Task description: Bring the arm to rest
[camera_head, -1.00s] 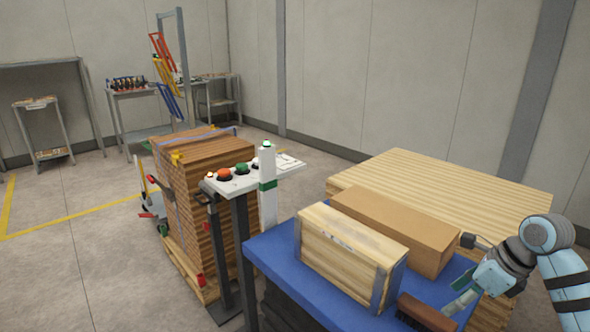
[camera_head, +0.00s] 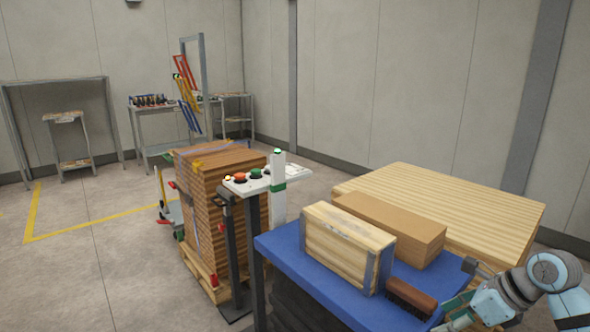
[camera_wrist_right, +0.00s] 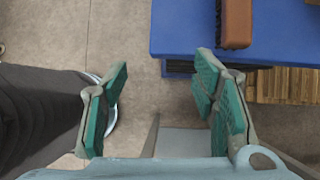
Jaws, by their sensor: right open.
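My right arm (camera_head: 545,285) comes in at the lower right of the head view. Its gripper (camera_wrist_right: 165,105) shows in the right wrist view with its two green-padded fingers spread apart and nothing between them. Bare floor and a pale flat surface show below the gap between the fingers. The gripper is beside the front edge of the blue table (camera_wrist_right: 265,40), with the right finger close to that edge. Contact with the table cannot be told. The left arm and gripper are not in view.
On the blue table (camera_head: 318,283) are a brown brush (camera_head: 412,296), a wooden block (camera_head: 347,246) and a cardboard-brown box (camera_head: 390,227). A stack of pale boards (camera_head: 450,205) stands behind. A button panel (camera_head: 262,178) and a strapped wood stack (camera_head: 215,205) stand left. Floor at far left is free.

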